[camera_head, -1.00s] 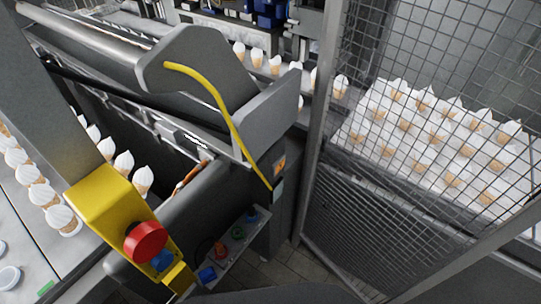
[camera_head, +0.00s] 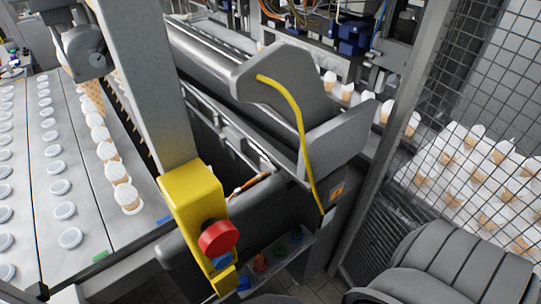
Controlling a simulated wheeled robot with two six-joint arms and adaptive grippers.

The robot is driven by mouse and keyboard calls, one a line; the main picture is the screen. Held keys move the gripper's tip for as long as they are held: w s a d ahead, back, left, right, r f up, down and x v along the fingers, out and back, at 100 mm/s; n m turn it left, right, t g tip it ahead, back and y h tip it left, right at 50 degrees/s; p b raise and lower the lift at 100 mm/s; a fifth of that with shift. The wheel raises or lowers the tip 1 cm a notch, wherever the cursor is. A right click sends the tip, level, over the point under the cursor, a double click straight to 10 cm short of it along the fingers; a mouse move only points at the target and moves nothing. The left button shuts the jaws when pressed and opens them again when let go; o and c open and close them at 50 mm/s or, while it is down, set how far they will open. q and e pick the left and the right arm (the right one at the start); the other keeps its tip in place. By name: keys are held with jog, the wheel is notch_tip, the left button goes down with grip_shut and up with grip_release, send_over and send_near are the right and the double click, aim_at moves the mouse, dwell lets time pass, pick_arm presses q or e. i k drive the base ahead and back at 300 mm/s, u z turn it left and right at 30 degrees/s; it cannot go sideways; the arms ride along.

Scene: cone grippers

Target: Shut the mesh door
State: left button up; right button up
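The mesh door (camera_head: 480,85) is a metal-framed wire grid on the right side of the head view. Its near upright post (camera_head: 400,130) runs from the top edge down beside the grey machine. White-topped cones show through the mesh. Whether the door is open or shut, I cannot tell. A dark grey ribbed part, probably of my own arm, fills the lower right corner and covers the lower part of the mesh. Neither gripper shows in the view.
A yellow box with a red emergency button (camera_head: 218,237) stands front centre on a grey post. A grey machine housing (camera_head: 285,85) with a yellow cable is behind it. A conveyor table (camera_head: 85,200) with cones and white lids lies left. Little floor shows.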

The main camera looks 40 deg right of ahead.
aim_at(442, 15)
jog(key=u, duration=0.25)
jog(key=k, duration=0.55)
jog(key=z, duration=1.65)
